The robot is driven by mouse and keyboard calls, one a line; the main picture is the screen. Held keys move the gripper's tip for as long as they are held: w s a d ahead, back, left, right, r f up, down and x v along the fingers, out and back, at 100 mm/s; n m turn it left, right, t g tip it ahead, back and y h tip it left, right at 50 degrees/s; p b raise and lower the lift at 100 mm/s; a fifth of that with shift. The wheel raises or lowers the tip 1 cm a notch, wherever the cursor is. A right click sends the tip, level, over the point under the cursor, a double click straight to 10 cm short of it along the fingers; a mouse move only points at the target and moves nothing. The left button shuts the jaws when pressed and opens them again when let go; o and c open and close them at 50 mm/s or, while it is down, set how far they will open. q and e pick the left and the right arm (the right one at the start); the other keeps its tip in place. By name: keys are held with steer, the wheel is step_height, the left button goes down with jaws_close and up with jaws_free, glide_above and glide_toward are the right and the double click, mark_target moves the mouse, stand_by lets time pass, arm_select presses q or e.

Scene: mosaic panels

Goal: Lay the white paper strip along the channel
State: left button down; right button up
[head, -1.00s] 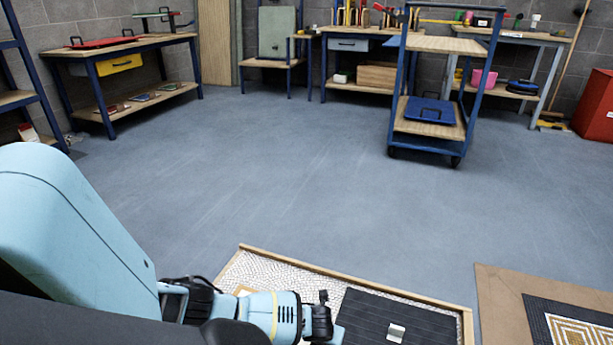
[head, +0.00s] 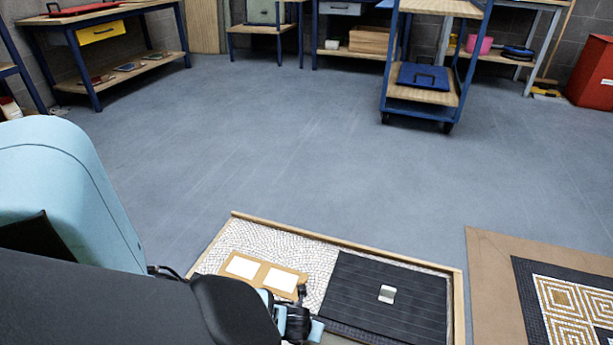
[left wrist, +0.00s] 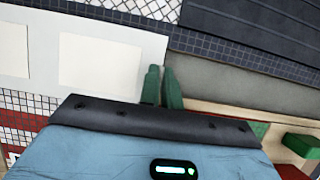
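A flat tan card with two white rectangles (head: 263,273) lies on the pale mosaic at the left of the framed panel. It fills the upper left of the left wrist view (left wrist: 98,58). I cannot tell whether either white area is the paper strip. A plain grey band (left wrist: 240,80), possibly the channel, runs beside the dark slab (left wrist: 255,25). My left gripper (left wrist: 161,74) has its green fingers close together at the card's right edge, with nothing visible between them. In the head view its fingertips are hidden. My right gripper is out of view.
A dark ribbed slab (head: 375,315) with a small silver piece (head: 387,293) covers the panel's right side. A wooden rim (head: 350,243) edges the panel. Another patterned panel (head: 580,310) lies to the right. A blue cart (head: 425,80) stands beyond open grey floor.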

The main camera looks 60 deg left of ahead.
arm_select(q)
steer(key=shift+f, duration=0.3)
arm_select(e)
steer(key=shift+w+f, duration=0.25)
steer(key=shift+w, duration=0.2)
arm_select(q)
steer(key=shift+f+b, duration=0.35)
steer(key=shift+f, duration=0.05)
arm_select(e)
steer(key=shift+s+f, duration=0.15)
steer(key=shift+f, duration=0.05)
arm_select(q)
steer(key=c, duration=1.6)
jaws_free()
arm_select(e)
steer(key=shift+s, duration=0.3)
